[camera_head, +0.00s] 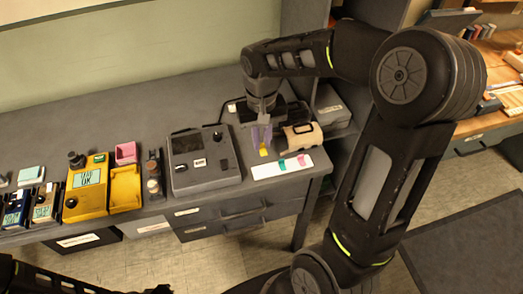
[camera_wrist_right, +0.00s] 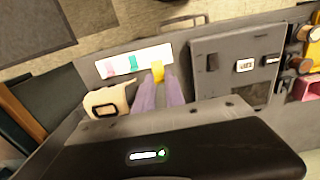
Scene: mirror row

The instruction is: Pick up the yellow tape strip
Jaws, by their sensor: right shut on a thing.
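The yellow tape strip (camera_head: 264,152) is at the fingertips of my right gripper (camera_head: 262,140), above the far left part of a white card (camera_head: 283,165). In the right wrist view the strip (camera_wrist_right: 158,71) shows between the purple fingertips (camera_wrist_right: 159,80), which are shut on it. I cannot tell whether the strip still touches the card. A teal strip (camera_head: 282,165) and a pink strip (camera_head: 302,160) lie on the card, to the right of the yellow one. My left arm shows only in part at the lower left, and its fingertips cannot be made out.
A beige tape roll holder (camera_head: 301,136) stands just right of my right gripper. A dark grey box with a panel (camera_head: 203,160) stands to the left. Yellow devices (camera_head: 86,188) and a pink tray (camera_head: 126,153) are farther left. The bench's right edge is close to the card.

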